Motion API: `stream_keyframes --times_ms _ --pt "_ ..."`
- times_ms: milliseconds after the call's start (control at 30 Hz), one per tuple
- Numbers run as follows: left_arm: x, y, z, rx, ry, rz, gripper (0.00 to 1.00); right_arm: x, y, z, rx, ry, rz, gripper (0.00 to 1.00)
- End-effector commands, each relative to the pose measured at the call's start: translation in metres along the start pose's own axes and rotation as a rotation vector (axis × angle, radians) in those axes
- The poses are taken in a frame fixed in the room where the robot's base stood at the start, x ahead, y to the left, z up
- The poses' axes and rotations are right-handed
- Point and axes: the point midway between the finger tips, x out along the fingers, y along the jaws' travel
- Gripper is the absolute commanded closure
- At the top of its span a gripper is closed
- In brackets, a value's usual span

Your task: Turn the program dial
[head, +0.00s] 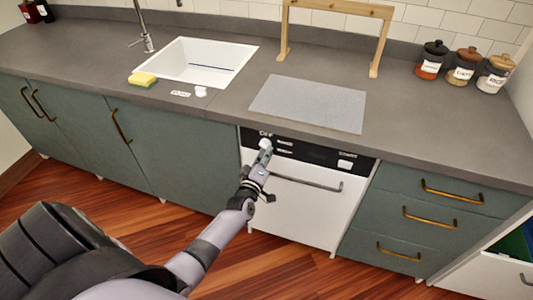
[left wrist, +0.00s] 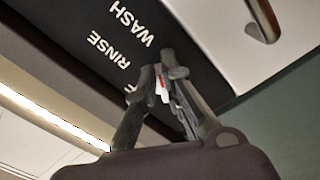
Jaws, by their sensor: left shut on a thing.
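The dishwasher has a black control panel (head: 315,157) above a white door (head: 300,205), under the counter. The program dial (head: 265,143) is a small white knob at the panel's left end, partly hidden by my gripper. My left gripper (head: 263,151) is at the dial and shut on it. In the left wrist view, a bit of the white dial (left wrist: 162,88) with a red mark shows between the two dark fingertips (left wrist: 165,76). The words WASH (left wrist: 132,24) and RINSE (left wrist: 108,50) are printed on the panel there. The dial's pointer direction is not clear. My right gripper is out of view.
A metal handle bar (head: 305,183) crosses the dishwasher door just below the panel. Teal cabinets (head: 180,155) and drawers (head: 430,215) flank it. The counter above holds a sink (head: 195,62), a sponge (head: 142,79), a grey mat (head: 308,103) and jars (head: 463,67).

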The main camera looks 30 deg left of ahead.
Motion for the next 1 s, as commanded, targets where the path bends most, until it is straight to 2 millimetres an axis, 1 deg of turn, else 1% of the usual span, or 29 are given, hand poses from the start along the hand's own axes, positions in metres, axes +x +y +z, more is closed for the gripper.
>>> stream_keyframes --times_ms 400,433,700,933,1000 --pt "-0.0005 -0.0011 0.0011 0.011 -0.003 -0.002 1.00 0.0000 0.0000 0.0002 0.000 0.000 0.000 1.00" --pt "-0.0005 -0.0011 0.0011 0.011 -0.003 -0.002 0.90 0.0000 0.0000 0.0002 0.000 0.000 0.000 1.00" --pt "-0.0003 -0.0007 0.0006 0.009 -0.001 -0.001 0.72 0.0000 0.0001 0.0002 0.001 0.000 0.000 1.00" --pt "-0.0001 -0.0003 0.0002 0.008 -0.001 0.000 0.72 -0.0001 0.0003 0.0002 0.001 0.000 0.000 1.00" --pt "-0.0006 -0.0004 0.0002 0.008 -0.001 0.000 0.72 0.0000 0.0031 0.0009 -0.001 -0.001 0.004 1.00"
